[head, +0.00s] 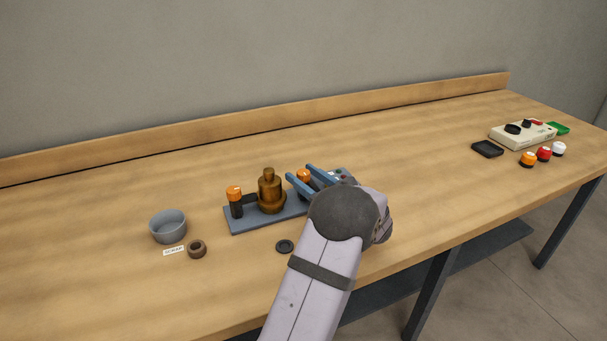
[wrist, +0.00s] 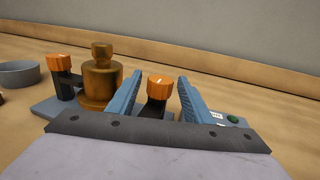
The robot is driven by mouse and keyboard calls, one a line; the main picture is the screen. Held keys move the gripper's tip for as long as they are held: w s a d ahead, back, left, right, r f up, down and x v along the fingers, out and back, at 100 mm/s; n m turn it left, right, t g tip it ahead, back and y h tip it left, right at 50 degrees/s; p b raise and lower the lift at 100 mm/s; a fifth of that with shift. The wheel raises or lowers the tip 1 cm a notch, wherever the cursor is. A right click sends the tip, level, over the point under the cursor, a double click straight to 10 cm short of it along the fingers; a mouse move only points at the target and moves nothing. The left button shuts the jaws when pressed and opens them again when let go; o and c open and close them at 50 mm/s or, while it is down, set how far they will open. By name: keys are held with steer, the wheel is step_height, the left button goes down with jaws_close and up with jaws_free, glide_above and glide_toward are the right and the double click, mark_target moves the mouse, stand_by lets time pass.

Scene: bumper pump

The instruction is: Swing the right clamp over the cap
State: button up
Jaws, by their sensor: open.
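A brown, stepped metal piece (head: 269,190) stands upright on the blue-grey base plate (head: 240,224); I cannot make out a separate cap on it. It also shows in the wrist view (wrist: 100,78). The left clamp (head: 235,199), a black post with an orange knob, stands left of it, its black arm reaching toward the brown piece. The right clamp (wrist: 159,90) has a similar orange knob. My gripper (wrist: 159,76) is open, with one blue finger on each side of that knob and visible gaps. The right clamp's lower part and arm are mostly hidden.
A grey bowl (head: 168,226), a brown ring (head: 197,249) and a black ring (head: 285,246) lie near the plate. A green button (wrist: 232,119) is right of the fingers. A control box (head: 522,134) and black tray (head: 487,149) are far right. The table between is clear.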

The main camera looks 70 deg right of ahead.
steer(key=shift+w+d, duration=0.1)
steer(key=shift+w, duration=0.1)
steer(key=c, duration=1.1)
steer(key=shift+o, duration=0.2)
steer(key=shift+m+g+h+b, duration=0.3)
steer(key=shift+h+b, duration=0.05)
steer(key=shift+h, duration=0.05)
steer(key=m+g+h+b, duration=0.1)
steer(key=b, duration=0.1)
steer(key=m+g+h+b, duration=0.2)
steer(key=h+b, duration=0.1)
steer(key=shift+w+f+m+g+b, duration=0.1)
steer(key=shift+f+m+g+b, duration=0.2)
steer(key=m+g+h+b, duration=0.2)
steer(key=g+b, duration=0.1)
steer(key=b, duration=0.3)
steer(key=shift+m+g+b, duration=0.3)
steer(key=shift+b, duration=0.1)
steer(key=shift+r+m+g+h+b, duration=0.3)
steer(key=shift+m+g+h+b, duration=0.15)
steer(key=shift+b, duration=0.35)
